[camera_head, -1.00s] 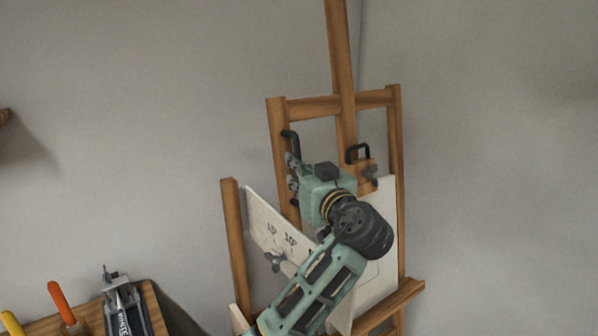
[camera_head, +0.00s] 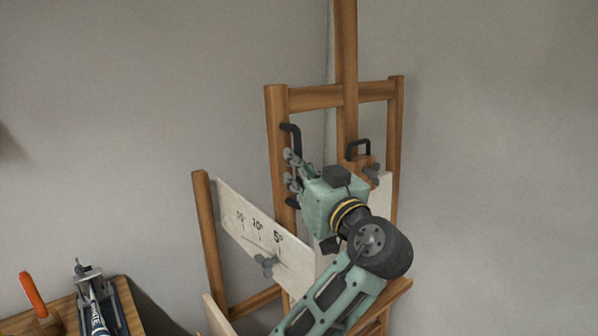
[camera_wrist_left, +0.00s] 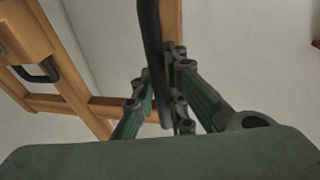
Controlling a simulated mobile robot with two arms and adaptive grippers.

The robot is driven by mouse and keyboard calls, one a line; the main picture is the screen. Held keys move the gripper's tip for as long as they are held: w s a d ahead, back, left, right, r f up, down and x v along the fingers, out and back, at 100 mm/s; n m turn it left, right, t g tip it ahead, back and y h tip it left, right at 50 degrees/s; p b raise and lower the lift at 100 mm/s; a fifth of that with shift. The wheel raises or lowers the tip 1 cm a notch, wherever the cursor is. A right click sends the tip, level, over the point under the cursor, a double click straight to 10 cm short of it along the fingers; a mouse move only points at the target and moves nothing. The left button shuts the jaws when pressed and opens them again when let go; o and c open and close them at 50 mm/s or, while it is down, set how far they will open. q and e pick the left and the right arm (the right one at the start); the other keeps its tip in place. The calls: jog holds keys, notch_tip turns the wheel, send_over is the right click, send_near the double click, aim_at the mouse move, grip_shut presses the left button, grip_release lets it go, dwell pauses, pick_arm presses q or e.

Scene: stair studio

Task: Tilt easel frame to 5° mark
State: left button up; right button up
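The wooden easel frame (camera_head: 276,145) stands at the centre with a black handle (camera_head: 295,133) on its left upright. My left gripper (camera_head: 292,170) is at this handle. In the left wrist view the dark handle (camera_wrist_left: 152,50) runs between the gripper's two green fingers (camera_wrist_left: 160,85), which close in on it from both sides. A pale scale plate (camera_head: 230,203) left of the frame carries 15°, 10° and 5° marks. A grey wing knob (camera_head: 266,264) sits on the plate, below and between the 10° and 5° marks. My arm hides the frame's lower middle. My right gripper is out of view.
A second black handle (camera_head: 358,148) is at the central mast. A rear wooden leg (camera_head: 208,240) stands at left. A wooden bench or tray (camera_head: 60,310) with an orange-handled tool (camera_head: 33,293) and a metal tool (camera_head: 92,293) is at lower left. Walls stand behind.

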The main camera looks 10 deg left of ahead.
pick_arm(q)
jog(key=shift+o, duration=2)
jog(key=shift+d, duration=0.1)
jog(key=v, duration=0.7)
jog(key=shift+s, duration=0.25)
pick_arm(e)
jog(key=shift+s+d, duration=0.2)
pick_arm(q)
jog(key=shift+d+f, duration=0.1)
